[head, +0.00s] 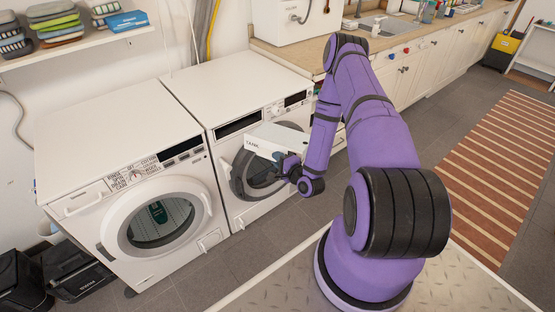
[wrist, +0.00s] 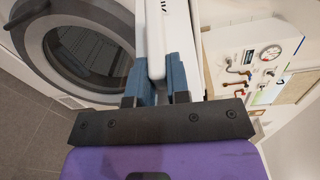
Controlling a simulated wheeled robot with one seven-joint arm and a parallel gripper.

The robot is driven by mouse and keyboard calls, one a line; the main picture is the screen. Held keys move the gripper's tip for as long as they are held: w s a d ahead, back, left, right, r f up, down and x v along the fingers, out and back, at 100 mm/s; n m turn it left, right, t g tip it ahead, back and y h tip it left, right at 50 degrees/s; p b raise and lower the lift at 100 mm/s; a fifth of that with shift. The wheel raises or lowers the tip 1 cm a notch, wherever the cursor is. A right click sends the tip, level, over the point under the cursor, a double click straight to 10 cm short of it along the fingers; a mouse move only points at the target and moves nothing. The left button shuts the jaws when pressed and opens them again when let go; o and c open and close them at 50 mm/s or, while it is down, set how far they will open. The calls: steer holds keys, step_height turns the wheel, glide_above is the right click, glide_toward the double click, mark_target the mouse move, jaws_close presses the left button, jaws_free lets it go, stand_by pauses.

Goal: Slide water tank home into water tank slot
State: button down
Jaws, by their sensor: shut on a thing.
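The white water tank (head: 272,137), with dark lettering on its end, is held in front of the right-hand machine's round door. My gripper (head: 283,158) is shut on it. In the wrist view, the tank (wrist: 155,35) is a white slab between the two blue-grey fingers of my gripper (wrist: 155,72). The water tank slot (head: 238,125) looks like the dark rectangular opening at the upper left of the right-hand machine's front. The tank is outside it, lower and to the right in the head view. The tank's far end is out of the wrist view.
The right-hand machine's round door (head: 262,178) is partly hidden by the tank and gripper. The left-hand washer (head: 125,170) stands close beside it. A counter (head: 400,42) with cabinets runs along the back right. The tiled floor (head: 425,125) to the right is clear up to a striped rug (head: 500,155).

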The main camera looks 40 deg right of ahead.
mark_target(263, 134)
steer(key=n+y, duration=0.1)
steer(key=y, duration=0.1)
steer(key=d+n+y, duration=0.1)
steer(key=y, duration=0.1)
steer(key=shift+w+n, duration=0.15)
steer(key=shift+n, duration=0.25)
steer(key=d+n+g+y, duration=0.1)
steer(key=n+g+y, duration=0.2)
steer(key=n+y, duration=0.1)
steer(key=d+n+g+y, duration=0.1)
steer(key=n+g+y, duration=0.2)
steer(key=g+y, duration=0.1)
steer(key=d+n+g+y, duration=0.1)
steer(key=n+g+y, duration=0.2)
steer(key=n+y, duration=0.1)
steer(key=shift+w+d+n+g, duration=0.15)
steer(key=shift+w+n+g, duration=0.15)
steer(key=shift+w, duration=2.95)
steer(key=shift+w+a, duration=0.15)
steer(key=shift+w, duration=2.05)
steer(key=shift+w+a, duration=0.1)
steer(key=shift+w, duration=2.1)
